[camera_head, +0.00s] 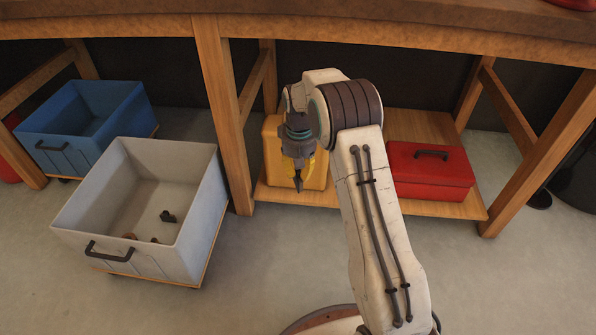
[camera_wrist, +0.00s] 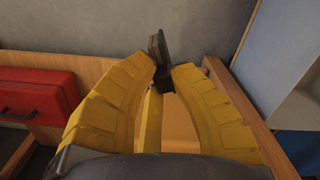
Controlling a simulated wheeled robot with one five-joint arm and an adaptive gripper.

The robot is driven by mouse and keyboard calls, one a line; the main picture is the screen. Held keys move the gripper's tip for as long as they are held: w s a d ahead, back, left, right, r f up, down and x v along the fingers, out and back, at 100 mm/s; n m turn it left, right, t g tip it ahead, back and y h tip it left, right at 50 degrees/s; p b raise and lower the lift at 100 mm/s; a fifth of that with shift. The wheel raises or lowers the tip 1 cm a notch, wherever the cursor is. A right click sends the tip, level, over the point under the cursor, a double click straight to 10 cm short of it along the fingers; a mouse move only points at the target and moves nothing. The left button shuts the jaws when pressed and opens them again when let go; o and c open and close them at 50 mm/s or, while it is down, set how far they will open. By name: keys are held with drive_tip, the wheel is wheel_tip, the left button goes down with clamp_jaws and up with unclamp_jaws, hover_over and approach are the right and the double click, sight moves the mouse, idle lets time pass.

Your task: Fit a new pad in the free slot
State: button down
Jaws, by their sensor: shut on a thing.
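My gripper (camera_head: 298,165) hangs in front of the yellow box under the bench, pointing down. In the wrist view its yellow fingers (camera_wrist: 165,72) are shut on a thin dark block (camera_wrist: 157,50), which looks like a pad. In the head view the pad (camera_head: 298,182) shows as a small dark piece below the fingers. I cannot make out a free slot in either view.
A grey bin (camera_head: 205,215) at left holds a few small dark pieces (camera_head: 168,216). A blue bin (camera_head: 50,120) stands behind it. The yellow box (camera_head: 272,140) and a red toolbox (camera_head: 430,178) sit on the low wooden shelf (camera_head: 440,208). Bench legs (camera_head: 222,110) flank it. Front floor is clear.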

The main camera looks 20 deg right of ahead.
drive_tip(key=s+d+r+m+p, duration=0.1)
drive_tip(key=d+r+m+p, duration=0.2)
drive_tip(key=r+m+p, duration=0.4)
drive_tip(key=s+d+r+m+p, duration=0.1)
drive_tip(key=d+r+m+p, duration=0.2)
drive_tip(key=r+p, duration=2)
drive_tip(key=s+d+r+m+p, duration=0.2)
drive_tip(key=r+m+p, duration=0.9)
drive_tip(key=r, duration=1.6)
drive_tip(key=d+p, duration=0.2)
drive_tip(key=p, duration=0.2)
drive_tip(key=shift+m+p, duration=0.3)
drive_tip(key=shift+m, duration=0.1)
